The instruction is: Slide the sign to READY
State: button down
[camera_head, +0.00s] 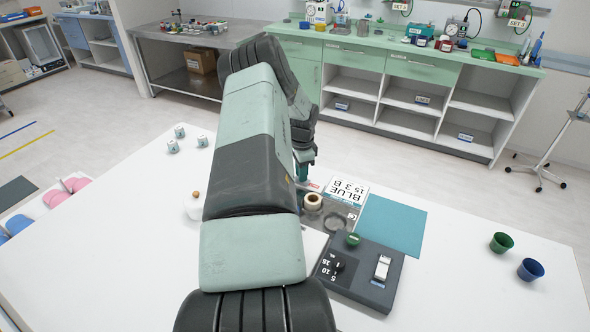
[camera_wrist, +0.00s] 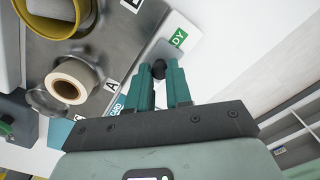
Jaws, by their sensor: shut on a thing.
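The sign is a white plate (camera_wrist: 190,28) at the top of the wrist view, with a green label (camera_wrist: 178,38) on which the letters "DY" show. My gripper (camera_wrist: 160,76) has its two teal fingers closed around a round black knob (camera_wrist: 158,67) beside the sign. The rest of the label and the slide's track are hidden by the fingers or out of frame. In the head view my arm covers most of the gripper; a teal part of it shows (camera_head: 303,170) behind the tray, near a small red-and-white patch (camera_head: 312,186).
A grey tray (camera_wrist: 90,45) with A and B labels holds a tape roll (camera_wrist: 72,82), a clear dish (camera_wrist: 48,100) and a yellow-rimmed container (camera_wrist: 55,18). A dark control box (camera_head: 358,275), teal mat (camera_head: 392,227) and two cups (camera_head: 501,243) stand on the white table (camera_head: 470,285).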

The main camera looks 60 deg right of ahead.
jog(key=s, duration=0.4)
jog(key=shift+s, duration=0.15)
jog(key=c, duration=1)
grip_release()
jog(key=shift+c, duration=0.2)
notch_tip(320, 180, up, 11)
jog(key=shift+f, duration=0.1)
